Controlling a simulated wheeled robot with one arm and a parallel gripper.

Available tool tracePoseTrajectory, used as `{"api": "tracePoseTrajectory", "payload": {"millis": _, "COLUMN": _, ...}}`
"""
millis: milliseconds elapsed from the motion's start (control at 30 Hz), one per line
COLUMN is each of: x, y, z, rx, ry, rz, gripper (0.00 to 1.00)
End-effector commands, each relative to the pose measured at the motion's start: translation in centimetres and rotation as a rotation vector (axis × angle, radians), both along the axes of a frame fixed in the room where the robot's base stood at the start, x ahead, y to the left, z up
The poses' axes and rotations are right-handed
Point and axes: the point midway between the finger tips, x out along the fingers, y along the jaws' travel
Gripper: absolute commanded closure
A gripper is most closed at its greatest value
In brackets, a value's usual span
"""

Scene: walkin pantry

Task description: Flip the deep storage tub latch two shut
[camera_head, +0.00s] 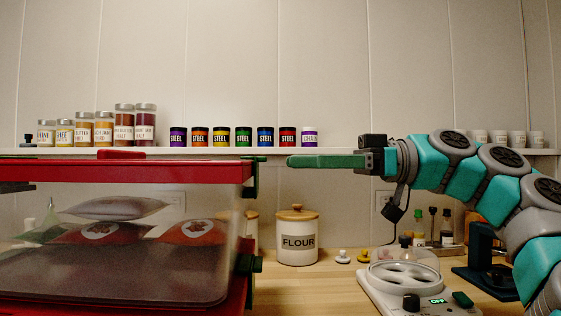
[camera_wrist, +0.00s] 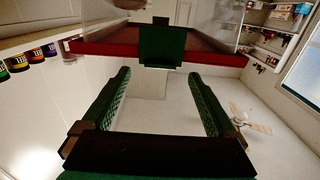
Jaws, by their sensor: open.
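The deep storage tub (camera_head: 130,245) is clear-walled with a red lid (camera_head: 120,171) and stands at the left of the head view, with bags inside. A green latch (camera_head: 250,180) sits at the lid's right end. In the wrist view a green latch (camera_wrist: 162,47) juts from the red rim (camera_wrist: 205,58), ahead of and between my fingers. I cannot tell which latch is number two or its exact angle. My gripper (camera_head: 291,161) points left at about lid height, a short gap right of the latch. In the wrist view my gripper (camera_wrist: 163,75) is open and empty.
A second green part (camera_head: 249,264) sits lower on the tub's right side. A flour canister (camera_head: 297,240) stands behind on the wooden counter. A white device (camera_head: 415,285) sits below my arm. A wall shelf (camera_head: 350,151) holds jars and tins behind.

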Motion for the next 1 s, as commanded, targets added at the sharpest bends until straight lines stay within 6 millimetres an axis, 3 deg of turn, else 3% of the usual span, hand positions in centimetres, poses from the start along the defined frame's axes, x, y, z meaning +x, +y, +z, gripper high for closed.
{"api": "tracePoseTrajectory", "payload": {"millis": 333, "x": 0.0, "y": 3.5, "z": 0.0, "rx": -0.001, "ry": -0.002, "rz": 0.001, "gripper": 0.07}}
{"api": "tracePoseTrajectory", "payload": {"millis": 733, "x": 0.1, "y": 4.0, "z": 0.0, "rx": 0.0, "ry": -0.002, "rz": -0.002, "gripper": 0.07}}
{"api": "tracePoseTrajectory", "payload": {"millis": 1000, "x": 0.1, "y": 4.0, "z": 0.0, "rx": 0.0, "ry": -0.002, "rz": -0.001, "gripper": 0.37}}
